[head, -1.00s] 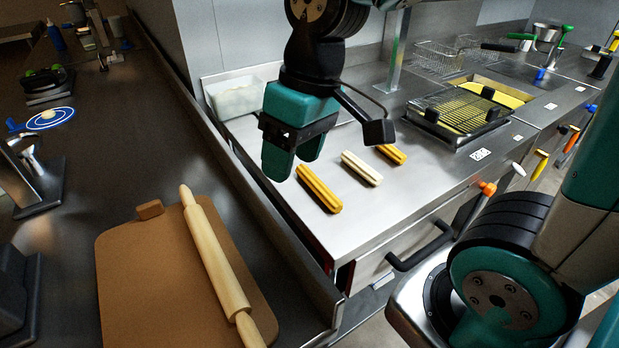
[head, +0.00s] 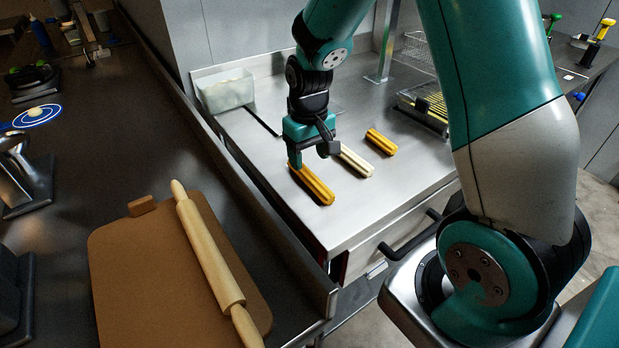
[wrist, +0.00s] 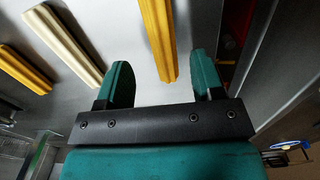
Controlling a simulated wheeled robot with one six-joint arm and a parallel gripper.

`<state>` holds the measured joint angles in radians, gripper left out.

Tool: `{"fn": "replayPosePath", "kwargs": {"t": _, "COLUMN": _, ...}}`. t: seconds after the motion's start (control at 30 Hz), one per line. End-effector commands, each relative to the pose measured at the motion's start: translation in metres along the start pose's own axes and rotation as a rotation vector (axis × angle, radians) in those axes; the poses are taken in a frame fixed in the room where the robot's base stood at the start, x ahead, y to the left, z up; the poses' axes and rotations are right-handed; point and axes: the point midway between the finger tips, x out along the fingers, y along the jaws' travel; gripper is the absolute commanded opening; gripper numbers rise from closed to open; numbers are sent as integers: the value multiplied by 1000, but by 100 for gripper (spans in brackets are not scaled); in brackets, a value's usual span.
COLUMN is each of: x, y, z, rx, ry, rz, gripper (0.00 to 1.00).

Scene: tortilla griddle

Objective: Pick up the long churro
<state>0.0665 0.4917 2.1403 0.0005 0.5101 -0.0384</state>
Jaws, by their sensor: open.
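The long churro (head: 315,186) is orange-brown and ridged and lies on the steel counter, the leftmost of three churros in the head view. My gripper (head: 308,160) is open and empty over its far end. In the wrist view, the near end of the long churro (wrist: 158,40) lies between the two spread fingers (wrist: 163,78), closer to the right finger. I cannot tell how high the fingertips are above the counter. A pale churro (head: 355,162) lies beside it, and it shows left of the fingers in the wrist view (wrist: 65,45).
A shorter orange churro (head: 381,142) lies right of the pale one. A translucent bin (head: 226,92) stands at the back left and a wire rack (head: 424,108) at the back right. A raised edge borders the counter's left side. A rolling pin (head: 210,252) lies on a brown board (head: 130,290).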

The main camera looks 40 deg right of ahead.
Motion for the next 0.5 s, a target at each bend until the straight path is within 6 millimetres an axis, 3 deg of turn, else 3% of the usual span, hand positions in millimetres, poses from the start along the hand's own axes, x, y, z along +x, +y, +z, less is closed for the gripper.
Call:
{"fn": "replayPosePath", "kwargs": {"t": 0.17, "x": 12, "y": -1, "z": 0, "rx": -1, "ry": -3, "rz": 0, "gripper": 61}}
{"fn": "replayPosePath", "kwargs": {"t": 0.5, "x": 56, "y": -2, "z": -1, "rx": -1, "ry": -1, "rz": 0, "gripper": 61}}
